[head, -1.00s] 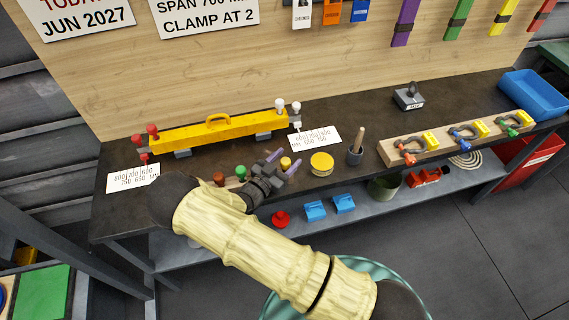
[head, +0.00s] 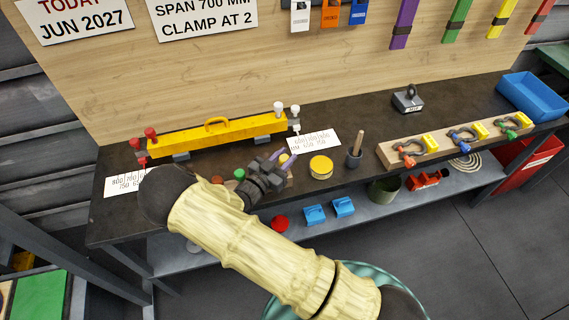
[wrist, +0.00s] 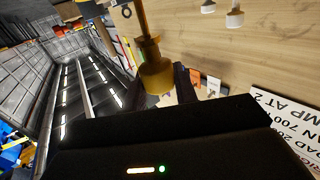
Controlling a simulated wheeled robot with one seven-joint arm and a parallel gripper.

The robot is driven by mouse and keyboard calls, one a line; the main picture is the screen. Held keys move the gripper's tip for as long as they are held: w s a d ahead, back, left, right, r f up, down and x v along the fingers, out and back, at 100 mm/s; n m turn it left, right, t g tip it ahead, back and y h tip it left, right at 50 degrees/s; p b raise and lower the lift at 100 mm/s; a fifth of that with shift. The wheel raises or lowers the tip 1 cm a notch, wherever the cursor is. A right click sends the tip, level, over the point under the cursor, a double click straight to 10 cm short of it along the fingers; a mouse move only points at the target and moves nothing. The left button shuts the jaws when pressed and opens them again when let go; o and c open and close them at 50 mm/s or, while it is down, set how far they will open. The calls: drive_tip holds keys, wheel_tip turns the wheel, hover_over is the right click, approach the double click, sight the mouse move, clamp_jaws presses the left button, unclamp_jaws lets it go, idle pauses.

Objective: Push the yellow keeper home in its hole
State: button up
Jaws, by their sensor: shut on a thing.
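The yellow keeper shows in the head view as a small yellow cap (head: 284,157) at my gripper's fingertips. In the wrist view it is a yellow knob (wrist: 155,76) with a thin stem running toward the top edge. My gripper (head: 282,156) has purple fingers and is shut on the keeper, over the front of the bench. A yellow beam (head: 213,136) with a handle lies behind it, red knobs at its left end and white knobs at its right. I cannot make out the keeper's hole, nor whether the keeper has left its resting place.
Green (head: 239,174) and red (head: 217,180) caps stand just left of my gripper. A yellow tin (head: 321,167) and a grey pot with a wooden handle (head: 355,157) stand to the right. A white card (head: 315,144) lies behind. A wooden block (head: 390,155) holds several shackles.

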wheel_tip(320, 180, up, 7)
drive_tip(key=shift+f+b, duration=0.1)
drive_tip(key=shift+b, duration=0.6)
drive_tip(key=shift+d, duration=0.1)
